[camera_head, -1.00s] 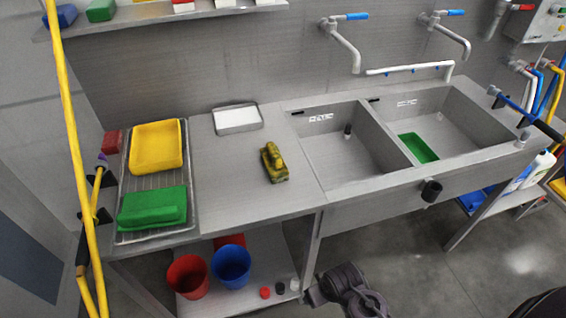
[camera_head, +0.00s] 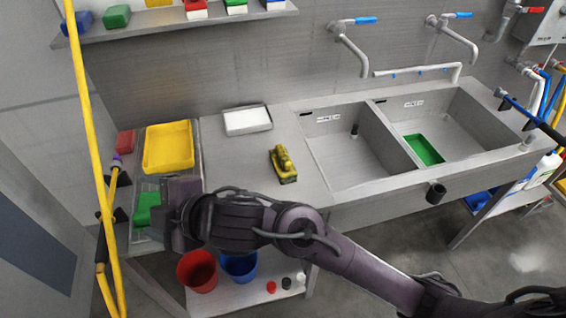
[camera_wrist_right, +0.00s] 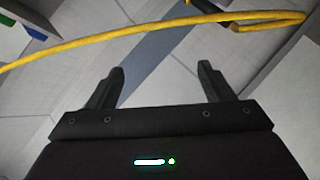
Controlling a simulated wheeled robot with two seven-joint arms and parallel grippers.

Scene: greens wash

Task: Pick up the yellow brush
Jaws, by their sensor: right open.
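The yellow brush (camera_head: 283,164) lies on the steel counter, left of the sinks, with dark marks on its body. My right arm reaches in from the lower right, and my right gripper (camera_head: 165,212) is over the left end of the counter, in front of the green tray (camera_head: 146,207) and hiding much of it. The gripper is well to the left of the brush and not touching it. In the right wrist view the two fingers (camera_wrist_right: 160,82) are apart with nothing between them. The brush is not in that view. My left gripper is not in view.
A yellow tray (camera_head: 168,147) stands on the rack at left. A white-topped tray (camera_head: 247,120) sits behind the brush. Sinks (camera_head: 345,150) lie to the right. Red (camera_head: 197,270) and blue (camera_head: 240,266) buckets stand below. A yellow hose (camera_head: 93,150) hangs at far left.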

